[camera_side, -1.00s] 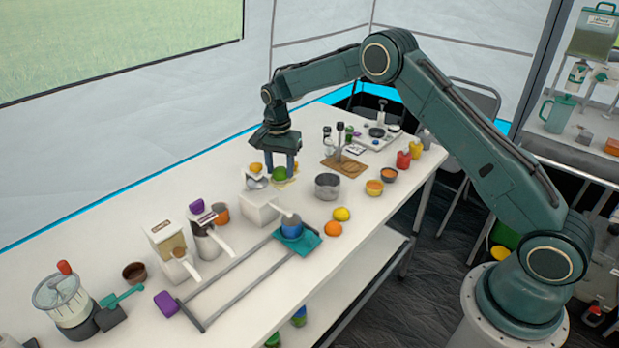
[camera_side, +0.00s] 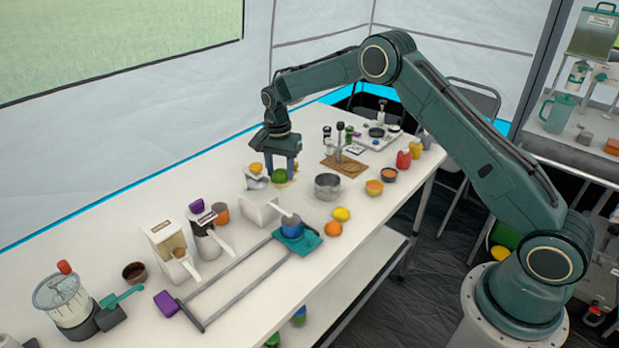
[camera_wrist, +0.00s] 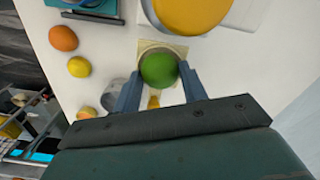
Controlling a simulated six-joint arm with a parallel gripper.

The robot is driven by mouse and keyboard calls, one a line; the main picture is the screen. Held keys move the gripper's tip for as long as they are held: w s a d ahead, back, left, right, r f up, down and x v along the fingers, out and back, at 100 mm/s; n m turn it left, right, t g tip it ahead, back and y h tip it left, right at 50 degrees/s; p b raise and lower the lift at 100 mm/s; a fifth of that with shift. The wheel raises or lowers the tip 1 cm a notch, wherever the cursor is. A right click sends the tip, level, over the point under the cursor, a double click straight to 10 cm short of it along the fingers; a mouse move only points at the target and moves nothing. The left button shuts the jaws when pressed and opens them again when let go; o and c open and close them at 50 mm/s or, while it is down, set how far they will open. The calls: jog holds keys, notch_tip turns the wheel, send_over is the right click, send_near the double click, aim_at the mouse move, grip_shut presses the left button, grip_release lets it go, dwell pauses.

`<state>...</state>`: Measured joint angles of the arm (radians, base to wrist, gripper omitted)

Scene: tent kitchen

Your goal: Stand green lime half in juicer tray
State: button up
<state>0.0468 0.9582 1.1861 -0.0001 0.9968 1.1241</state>
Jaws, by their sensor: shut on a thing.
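The green lime half (camera_side: 280,176) is between the fingers of my gripper (camera_side: 282,172). In the wrist view the green lime half (camera_wrist: 159,70) sits between the two blue-grey fingertips of my gripper (camera_wrist: 161,73), which are shut on it. Its round green side faces the wrist camera, and its underside is hidden. A small pale yellow square tray (camera_wrist: 181,50) shows around and under the lime. I cannot tell whether the lime touches it.
A white stand with an orange-yellow top (camera_side: 255,168) is close to the left of my gripper. A metal pot (camera_side: 327,187) and a white box (camera_side: 262,207) stand nearby. A lemon (camera_side: 341,214) and an orange (camera_side: 333,229) lie nearer the front edge.

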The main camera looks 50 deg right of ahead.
aim_at(280, 172)
jog(key=shift+f, duration=0.2)
jog(key=o, duration=0.5)
notch_tip(280, 172, up, 11)
jog(key=shift+r, duration=0.1)
dwell(1.5)
dwell(0.5)
